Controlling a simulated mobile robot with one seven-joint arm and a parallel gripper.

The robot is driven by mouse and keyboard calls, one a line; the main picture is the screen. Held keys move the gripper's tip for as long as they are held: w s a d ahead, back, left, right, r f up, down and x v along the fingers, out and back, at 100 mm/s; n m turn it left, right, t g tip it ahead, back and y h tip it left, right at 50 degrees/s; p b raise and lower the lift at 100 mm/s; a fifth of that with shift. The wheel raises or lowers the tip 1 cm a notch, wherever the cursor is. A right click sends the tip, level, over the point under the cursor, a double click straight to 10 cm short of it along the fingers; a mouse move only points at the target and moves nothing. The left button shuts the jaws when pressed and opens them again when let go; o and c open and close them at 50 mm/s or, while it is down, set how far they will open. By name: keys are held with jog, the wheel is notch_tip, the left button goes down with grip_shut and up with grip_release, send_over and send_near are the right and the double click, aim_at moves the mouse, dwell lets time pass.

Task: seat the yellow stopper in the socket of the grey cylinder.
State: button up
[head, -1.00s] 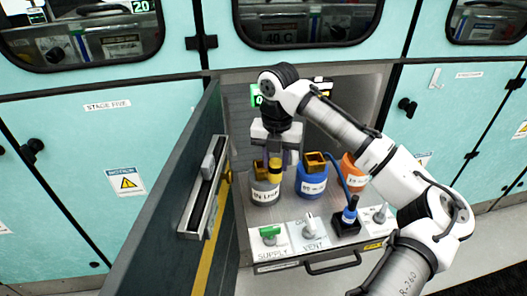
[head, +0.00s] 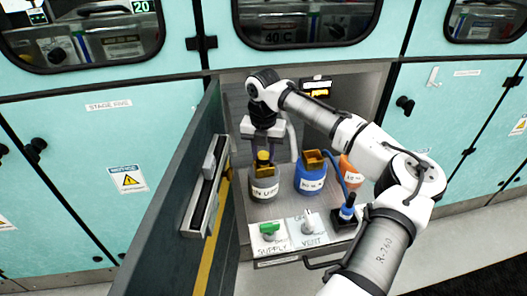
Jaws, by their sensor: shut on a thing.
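The grey cylinder (head: 265,186) stands upright at the left of the open bay's tray, with a white label and a brownish-gold collar on top. The yellow stopper (head: 263,157) is upright at the top of that collar. My gripper (head: 263,151) is directly above the cylinder, pointing down, and is shut on the stopper. The stopper's lower end meets the collar in the picture. I cannot tell whether it is inside the socket or just over it, as the socket opening is hidden.
A blue cylinder (head: 310,181) with a gold collar stands right of the grey one, and an orange cylinder (head: 350,170) is partly behind my arm. In front are a green supply handle (head: 269,228), a vent handle (head: 308,222) and a blue plug (head: 347,208). An open door (head: 180,215) bounds the left.

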aim_at(264, 154)
jog(key=shift+f, duration=0.15)
jog(key=o, duration=1)
notch_tip(264, 154, up, 12)
jog(key=shift+r+b, duration=0.2)
jog(key=shift+b, duration=0.6)
jog(key=shift+d, duration=0.1)
